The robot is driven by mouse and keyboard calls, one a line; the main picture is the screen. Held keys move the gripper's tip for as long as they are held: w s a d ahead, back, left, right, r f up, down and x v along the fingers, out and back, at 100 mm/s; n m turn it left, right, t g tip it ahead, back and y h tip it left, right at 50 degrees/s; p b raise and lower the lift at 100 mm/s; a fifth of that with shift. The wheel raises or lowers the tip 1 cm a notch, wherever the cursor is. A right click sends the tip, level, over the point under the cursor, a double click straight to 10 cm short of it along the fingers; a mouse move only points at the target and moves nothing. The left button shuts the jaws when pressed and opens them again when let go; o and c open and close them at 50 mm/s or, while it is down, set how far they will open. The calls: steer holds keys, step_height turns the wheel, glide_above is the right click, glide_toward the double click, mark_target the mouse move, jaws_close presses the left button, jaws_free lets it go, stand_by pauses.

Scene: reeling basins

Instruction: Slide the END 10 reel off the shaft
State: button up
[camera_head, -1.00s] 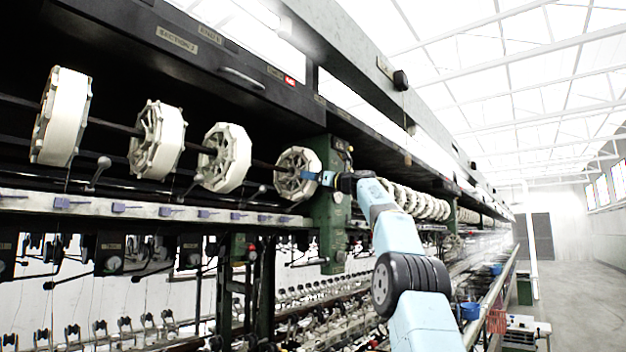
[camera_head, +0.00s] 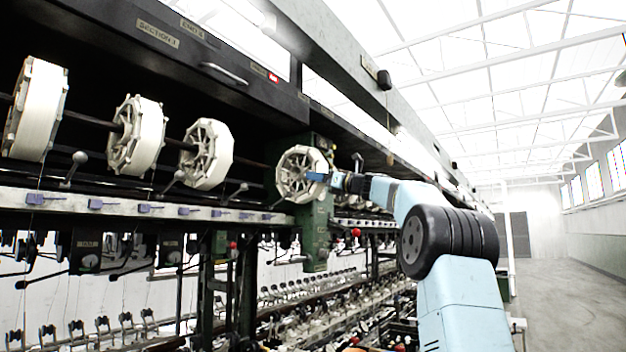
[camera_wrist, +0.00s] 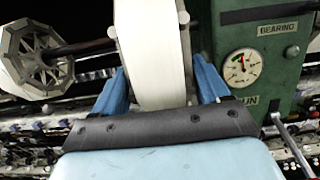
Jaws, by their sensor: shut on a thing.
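The white octagonal reel (camera_head: 301,174) at the right end of the row, taken as the END 10 reel, is in front of the green bearing post (camera_head: 317,225). My gripper (camera_head: 318,177) is shut on it from the right. In the wrist view, its white rim (camera_wrist: 150,60) stands upright between my gripper's blue fingers (camera_wrist: 163,88). The dark shaft (camera_wrist: 90,46) runs from the neighbouring reel (camera_wrist: 36,58) toward the held reel. Whether the shaft still passes through the held reel is hidden.
Other white reels (camera_head: 207,154) line the shaft to the left, with a clear gap beside the held one. In the wrist view, a round gauge (camera_wrist: 241,68) on the bearing post is close to the right finger. A rail with purple guides (camera_head: 140,205) runs below. Open floor (camera_head: 570,290) lies right.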

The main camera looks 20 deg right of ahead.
steer(key=s+d+f, duration=0.5)
steer(key=s, duration=0.3)
steer(key=s+d+f, duration=0.5)
steer(key=s+d, duration=0.1)
steer(key=s, duration=0.2)
steer(key=shift+d+f, duration=0.25)
stand_by(0.6)
